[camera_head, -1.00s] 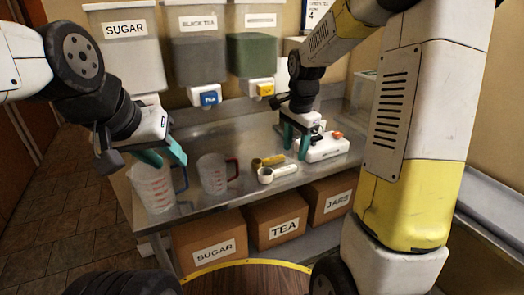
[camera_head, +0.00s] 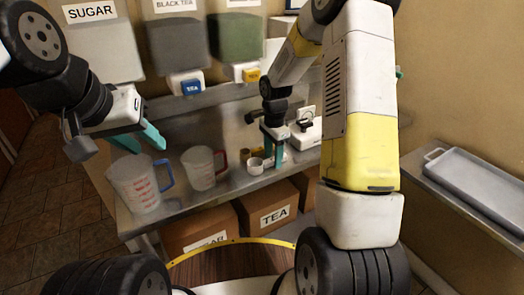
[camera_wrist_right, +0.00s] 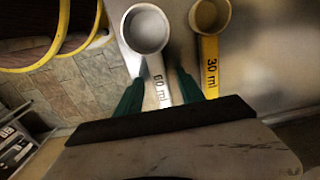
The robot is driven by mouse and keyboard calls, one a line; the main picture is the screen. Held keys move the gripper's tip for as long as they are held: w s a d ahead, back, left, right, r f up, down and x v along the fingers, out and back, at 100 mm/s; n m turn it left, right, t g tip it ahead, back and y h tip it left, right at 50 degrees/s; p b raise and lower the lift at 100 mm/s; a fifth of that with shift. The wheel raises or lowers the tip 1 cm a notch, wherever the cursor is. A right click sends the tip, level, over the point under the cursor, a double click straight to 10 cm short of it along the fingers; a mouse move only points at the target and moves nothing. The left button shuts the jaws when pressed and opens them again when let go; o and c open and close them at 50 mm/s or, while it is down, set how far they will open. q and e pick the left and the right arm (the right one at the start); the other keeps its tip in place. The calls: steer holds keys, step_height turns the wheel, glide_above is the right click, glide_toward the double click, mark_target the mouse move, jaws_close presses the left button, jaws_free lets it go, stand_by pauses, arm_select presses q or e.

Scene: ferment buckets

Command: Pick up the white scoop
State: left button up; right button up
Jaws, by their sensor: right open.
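The white scoop (camera_head: 256,166) lies on the metal counter. In the right wrist view the white scoop (camera_wrist_right: 146,30) shows its round cup at the top and its handle, marked 60 ml, running down between the teal fingers. My right gripper (camera_wrist_right: 158,88) is open, with one finger on each side of the handle. In the head view my right gripper (camera_head: 272,158) points down at the scoop and partly hides it. My left gripper (camera_head: 149,147) is open and empty above the measuring jugs.
A yellow 30 ml scoop (camera_wrist_right: 210,60) lies close beside the white one. Two clear jugs (camera_head: 136,185) (camera_head: 202,167) stand to the left on the counter. A white scale-like device (camera_head: 306,135) stands right of the gripper. Labelled boxes (camera_head: 268,208) sit below. A grey tray (camera_head: 475,185) is at right.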

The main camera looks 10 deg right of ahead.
jaws_close()
steer(key=shift+r, duration=0.1)
stand_by(0.4)
